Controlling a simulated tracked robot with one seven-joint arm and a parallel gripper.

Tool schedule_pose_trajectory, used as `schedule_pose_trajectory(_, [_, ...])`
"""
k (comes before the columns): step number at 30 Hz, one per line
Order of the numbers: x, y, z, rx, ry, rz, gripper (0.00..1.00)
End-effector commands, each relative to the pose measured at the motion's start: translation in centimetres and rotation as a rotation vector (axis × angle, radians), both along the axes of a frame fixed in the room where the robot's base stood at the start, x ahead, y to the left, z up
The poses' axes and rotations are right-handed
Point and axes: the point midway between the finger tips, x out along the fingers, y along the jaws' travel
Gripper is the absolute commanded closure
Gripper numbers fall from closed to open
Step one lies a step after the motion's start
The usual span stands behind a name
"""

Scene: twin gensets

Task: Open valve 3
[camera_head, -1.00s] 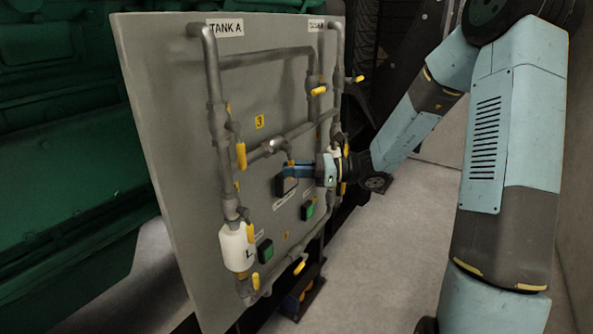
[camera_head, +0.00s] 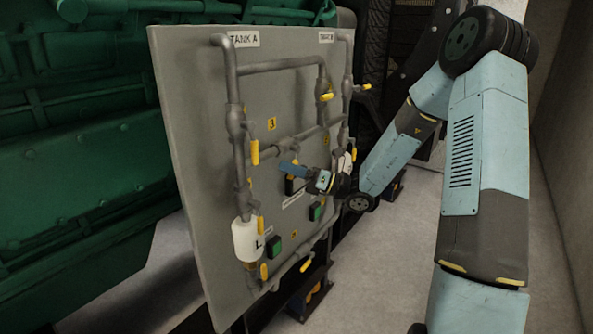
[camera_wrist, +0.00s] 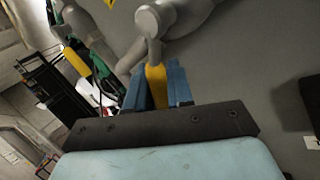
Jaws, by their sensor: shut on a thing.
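My gripper (camera_head: 287,168) is at the middle of the grey panel, below the yellow label 3 (camera_head: 271,124) and the cross pipe (camera_head: 288,141). In the wrist view its blue fingers (camera_wrist: 158,88) are shut on a yellow valve handle (camera_wrist: 156,82). The handle hangs from a grey valve body (camera_wrist: 152,25) on the pipe. In the head view my fingers hide this handle, so its exact angle to the pipe is hard to tell there. Its place under label 3 fits valve 3.
The panel (camera_head: 190,110) carries pipes, other yellow handles (camera_head: 254,152), a white canister (camera_head: 245,240) and green buttons (camera_head: 274,246). A green genset (camera_head: 80,170) stands at left. Bare floor (camera_head: 385,270) lies right of the panel.

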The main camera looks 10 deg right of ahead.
Motion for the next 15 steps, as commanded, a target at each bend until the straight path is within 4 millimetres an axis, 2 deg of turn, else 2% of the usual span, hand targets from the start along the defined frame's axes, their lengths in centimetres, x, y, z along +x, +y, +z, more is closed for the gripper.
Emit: schedule_pose_trajectory(15, [-0.17,-1.18,-0.08,0.063,0.079,-0.022,1.0])
